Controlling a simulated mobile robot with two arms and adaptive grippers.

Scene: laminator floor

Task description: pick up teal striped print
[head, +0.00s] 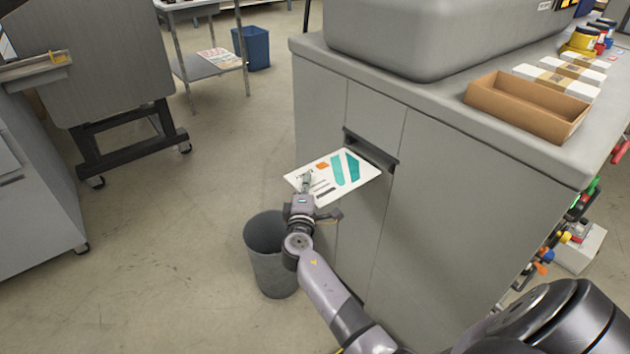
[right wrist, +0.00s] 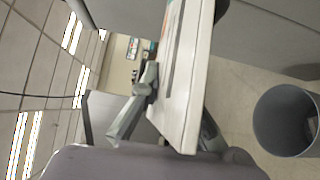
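The teal striped print (head: 349,170) is a white sheet or board with teal bands, an orange patch and dark lines. It lies nearly level in front of the dark slot (head: 371,150) in the grey cabinet, its far edge at the slot. My right gripper (head: 306,183) is at its near left edge, with one finger over its top face. In the right wrist view the print (right wrist: 188,85) runs between the two fingers, and the gripper (right wrist: 172,105) looks shut on it. The lower finger is partly hidden behind the print. My left gripper is not in view.
A grey waste bin (head: 270,255) stands on the floor below the print; it also shows in the right wrist view (right wrist: 284,120). A cardboard tray (head: 528,104) sits on the cabinet top. A wheeled stand (head: 125,140) is at the left. Open floor lies between.

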